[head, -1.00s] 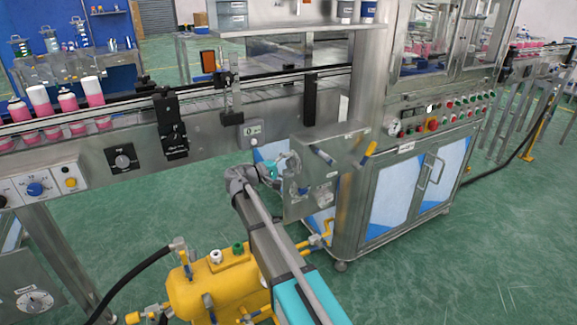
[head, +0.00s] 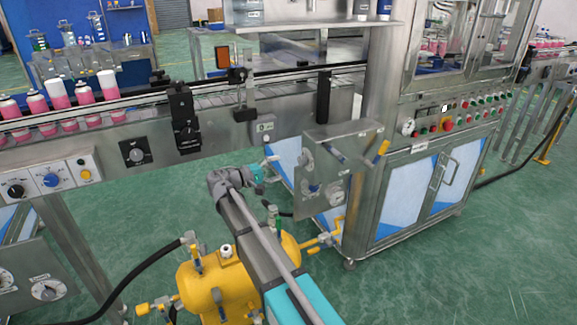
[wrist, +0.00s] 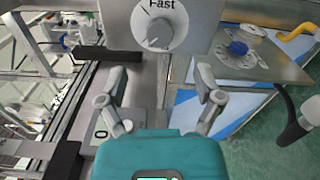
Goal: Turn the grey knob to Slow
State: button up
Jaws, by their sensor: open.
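The grey knob (wrist: 159,34) sits on a light plate at the top of the wrist view. The word "Fast" stands above it, partly cut by the frame edge. No "Slow" label is readable, and the pointer's exact direction is hard to tell. My gripper (wrist: 162,77) is open and empty, its two fingers spread below and to either side of the knob, not touching it. In the head view my gripper (head: 270,165) is left of the steel control box (head: 356,134), with a gap between them.
A blue knob (wrist: 238,48) on a round dial and a yellow handle (wrist: 298,32) lie to the right in the wrist view. The conveyor (head: 225,127) with pink cans runs behind my arm. A yellow tank (head: 215,285) stands below it. Green floor is open at the right.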

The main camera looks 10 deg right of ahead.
jog(key=shift+v, duration=1.55)
jog(key=shift+d, duration=0.1)
